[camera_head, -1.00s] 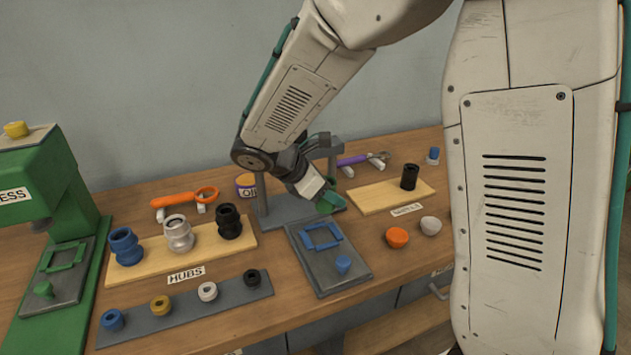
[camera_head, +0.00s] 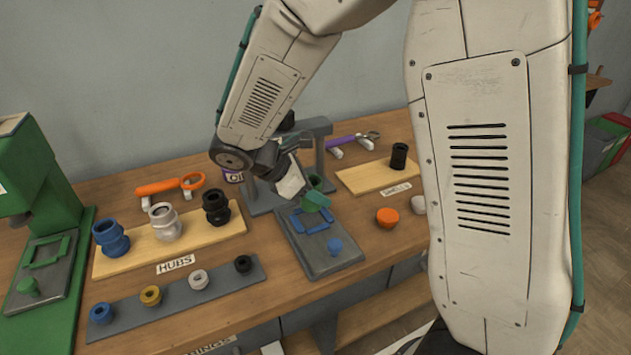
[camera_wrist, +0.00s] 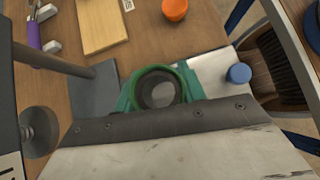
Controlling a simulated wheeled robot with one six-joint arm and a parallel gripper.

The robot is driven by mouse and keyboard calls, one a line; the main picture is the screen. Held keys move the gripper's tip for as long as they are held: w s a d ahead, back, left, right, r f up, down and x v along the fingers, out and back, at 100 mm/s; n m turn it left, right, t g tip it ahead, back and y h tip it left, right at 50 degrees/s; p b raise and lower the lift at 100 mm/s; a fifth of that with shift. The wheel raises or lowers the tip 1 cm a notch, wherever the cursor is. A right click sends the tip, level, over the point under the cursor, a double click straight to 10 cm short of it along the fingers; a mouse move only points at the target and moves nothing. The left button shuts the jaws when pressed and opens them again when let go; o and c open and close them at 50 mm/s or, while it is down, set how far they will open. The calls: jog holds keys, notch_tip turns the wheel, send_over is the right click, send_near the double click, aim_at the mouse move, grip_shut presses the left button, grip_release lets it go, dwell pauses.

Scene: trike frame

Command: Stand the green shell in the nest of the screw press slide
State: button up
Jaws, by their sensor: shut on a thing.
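My gripper (camera_head: 314,200) has green fingertips and is shut on the green shell (camera_head: 318,183), a short tube. In the wrist view the shell (camera_wrist: 160,70) stands between the fingertips with its round opening facing the camera. The grey slide (camera_head: 318,264) lies in front of a grey two-post press (camera_head: 321,160). It carries a blue square nest (camera_head: 297,224) and a blue knob (camera_head: 334,246). The shell is over the nest end of the slide, apparently above it; contact cannot be told. In the wrist view the shell and gripper hide the nest.
A board with a black shell (camera_head: 398,157) is at right, with an orange cup (camera_head: 387,217) nearby. The hubs board (camera_head: 190,238) and a grey strip of rings (camera_head: 176,297) are at left. A green press (camera_head: 38,185) with a green nest stands far left.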

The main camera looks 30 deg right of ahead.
jog(key=shift+f, duration=1.25)
jog(key=shift+f, duration=0.9)
dwell(0.5)
jog(key=o, duration=1.3)
jog(key=v, duration=0.7)
jog(key=shift+a+r, duration=0.3)
jog(key=shift+s+d+r, duration=0.2)
jog(key=shift+r, duration=0.05)
jog(key=s+d+r+m+t+y, duration=0.1)
jog(key=s+d+r+m+y, duration=0.1)
jog(key=s+m, duration=0.3)
jog(key=s+d+r+m+y, duration=0.2)
jog(key=s+r+m+y, duration=0.2)
jog(key=s, duration=0.5)
jog(key=s+d+r+m+t+y, duration=0.1)
jog(key=s+d+r+m+y, duration=0.2)
jog(key=s+r+m, duration=0.2)
jog(key=s+m, duration=0.2)
jog(key=s, duration=0.1)
jog(key=shift+m+t, duration=0.3)
